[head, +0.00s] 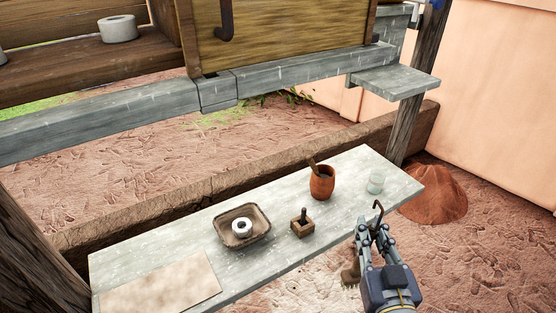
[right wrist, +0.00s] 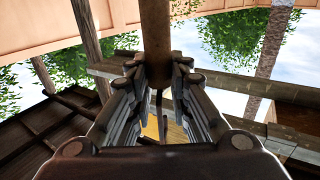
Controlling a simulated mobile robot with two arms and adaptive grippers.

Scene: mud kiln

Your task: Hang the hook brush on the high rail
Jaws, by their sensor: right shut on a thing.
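In the right wrist view a brown part of the brush (right wrist: 155,35) lies between the fingers (right wrist: 158,75); the grip itself is partly hidden. I cannot tell for sure which bar is the high rail. My left gripper is not in view.
Behind are a grey beam (head: 120,115), a side shelf (head: 393,82) and a post (head: 408,130).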

